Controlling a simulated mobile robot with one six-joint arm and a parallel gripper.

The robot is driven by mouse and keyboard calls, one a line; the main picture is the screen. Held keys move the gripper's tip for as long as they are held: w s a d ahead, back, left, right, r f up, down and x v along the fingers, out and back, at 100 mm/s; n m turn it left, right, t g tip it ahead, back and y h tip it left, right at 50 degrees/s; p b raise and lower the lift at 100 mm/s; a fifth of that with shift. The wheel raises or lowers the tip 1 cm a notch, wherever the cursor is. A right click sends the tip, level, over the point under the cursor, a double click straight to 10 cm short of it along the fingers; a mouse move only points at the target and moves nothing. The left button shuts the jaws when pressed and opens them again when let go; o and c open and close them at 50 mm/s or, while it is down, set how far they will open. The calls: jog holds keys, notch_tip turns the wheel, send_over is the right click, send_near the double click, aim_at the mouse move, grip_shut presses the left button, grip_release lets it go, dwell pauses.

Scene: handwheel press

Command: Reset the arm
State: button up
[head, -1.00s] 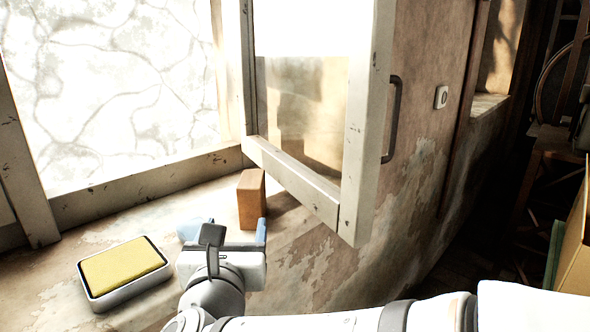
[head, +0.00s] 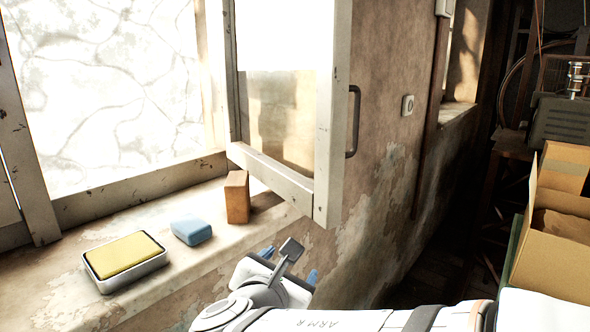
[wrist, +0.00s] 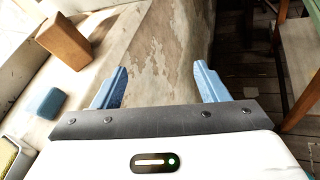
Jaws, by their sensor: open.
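My gripper (head: 289,264) is open and empty, with blue fingers, in front of the window ledge in the head view. In the wrist view, my gripper (wrist: 160,88) has its fingers spread wide, with bare peeling wall and dark floor beyond them. My white arm reaches in from the lower right of the head view. The task names no other object.
An open window sash (head: 327,120) juts out above. A cardboard box (head: 555,235) is at right.

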jog(key=s+d+f+m+g+h, duration=0.1)
jog(key=s+d+f+m+g, duration=0.1)
jog(key=d+f+m+g, duration=0.35)
jog(key=s+d+f+m+g+h, duration=0.1)
jog(key=s+d+f+m+g, duration=0.1)
jog(key=d+m, duration=0.5)
jog(key=s+d+f+m+g+y, duration=0.3)
jog(key=s+f+m+g+y, duration=0.1)
jog(key=m, duration=1.1)
jog(key=s+f+y, duration=0.1)
jog(key=s, duration=0.1)
jog(key=shift+s+d+f, duration=0.25)
jog(key=shift+s+d, duration=0.1)
jog(key=shift+s, duration=0.05)
jog(key=shift+d+m+y, duration=0.1)
jog(key=shift+m+y, duration=0.4)
jog(key=shift+m, duration=0.15)
jog(key=shift+c, duration=0.4)
